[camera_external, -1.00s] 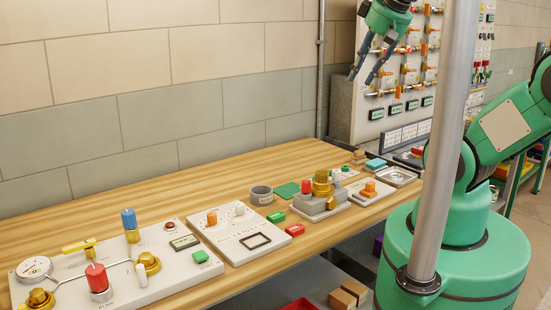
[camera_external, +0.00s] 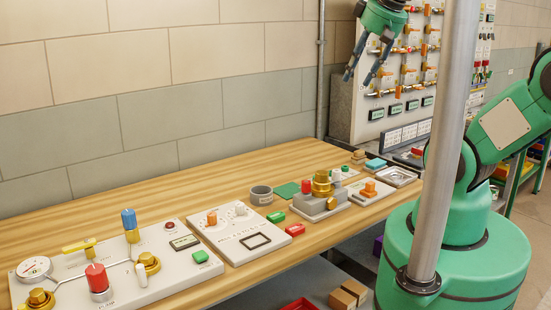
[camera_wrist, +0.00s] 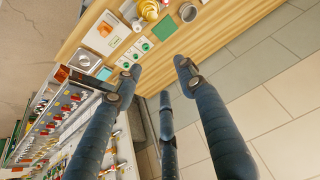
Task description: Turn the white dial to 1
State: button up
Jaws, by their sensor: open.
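A small white dial (camera_external: 240,209) stands on the white middle panel (camera_external: 225,240) on the table, beside an orange knob (camera_external: 212,218). Its pointer and the scale marks are too small to read. My gripper (camera_external: 357,80) is open and empty, high above the table's far end, in front of the upright valve board. It is well to the right of the dial and above it. In the wrist view my gripper's dark fingers (camera_wrist: 157,75) are spread apart with nothing between them. I cannot make out the white dial in the wrist view.
A larger panel with a gauge (camera_external: 35,268), a red knob (camera_external: 96,278) and a blue knob (camera_external: 129,219) lies at the left. A grey cup (camera_external: 261,195) and a gold valve block (camera_external: 321,190) stand right of the middle panel. A metal pole (camera_external: 445,130) rises at the front right.

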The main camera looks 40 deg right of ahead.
jog(key=w+a+f+n+g, duration=0.25)
jog(key=w+a, duration=0.25)
jog(key=w, duration=0.3)
jog(key=n+g, duration=0.3)
jog(key=n, duration=0.6)
send_over(240, 204)
notch_tip(240, 204, down, 21)
jog(key=shift+w+r+p, duration=0.1)
jog(key=shift+w+p, duration=0.15)
jog(key=shift+p, duration=0.2)
jog(key=shift+d, duration=0.1)
notch_tip(240, 204, down, 14)
jog(key=shift+s+r+b, duration=0.15)
jog(key=shift+b, duration=0.95)
grip_shut()
